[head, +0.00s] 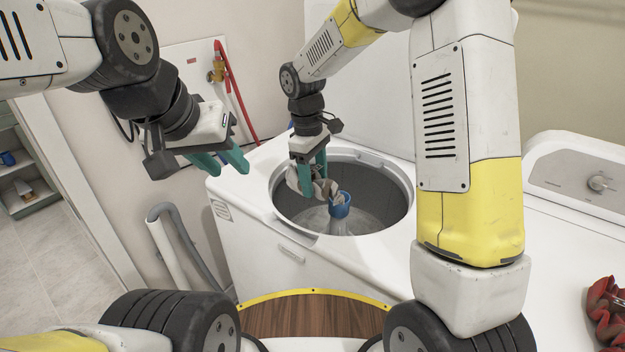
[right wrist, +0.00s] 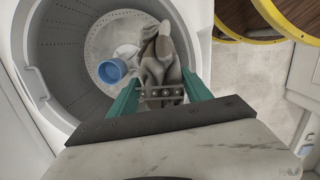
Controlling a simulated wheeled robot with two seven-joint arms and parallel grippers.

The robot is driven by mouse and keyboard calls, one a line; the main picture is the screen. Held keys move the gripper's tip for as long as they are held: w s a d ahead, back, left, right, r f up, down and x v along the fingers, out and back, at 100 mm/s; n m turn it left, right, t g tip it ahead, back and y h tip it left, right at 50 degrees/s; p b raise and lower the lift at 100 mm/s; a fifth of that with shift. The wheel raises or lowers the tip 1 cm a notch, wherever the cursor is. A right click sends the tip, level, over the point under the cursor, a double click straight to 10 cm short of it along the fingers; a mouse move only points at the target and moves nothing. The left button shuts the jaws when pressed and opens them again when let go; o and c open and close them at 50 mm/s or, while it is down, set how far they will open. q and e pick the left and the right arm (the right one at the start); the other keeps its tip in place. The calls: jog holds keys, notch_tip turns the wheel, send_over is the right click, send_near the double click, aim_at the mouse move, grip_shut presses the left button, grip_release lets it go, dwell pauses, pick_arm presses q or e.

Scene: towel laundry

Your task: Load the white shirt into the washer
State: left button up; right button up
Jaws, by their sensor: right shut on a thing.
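The washer (head: 255,235) is a white top-loader with its lid up and its grey drum open; the drum (right wrist: 75,35) also shows in the right wrist view. The shirt's lower end is partly hidden.
A blue-topped agitator (head: 340,204) stands in the drum beside the shirt. A white machine with a knob panel (head: 575,180) is at the right, with a red cloth (head: 606,316) on it. A red hose (head: 228,85) and a grey hose (head: 183,245) are by the wall.

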jog(key=shift+w+f, duration=0.15)
jog(key=shift+w, duration=0.15)
jog(key=shift+f, duration=0.3)
notch_tip(320, 180, down, 20)
jog(key=o, duration=1.6)
notch_tip(320, 180, up, 12)
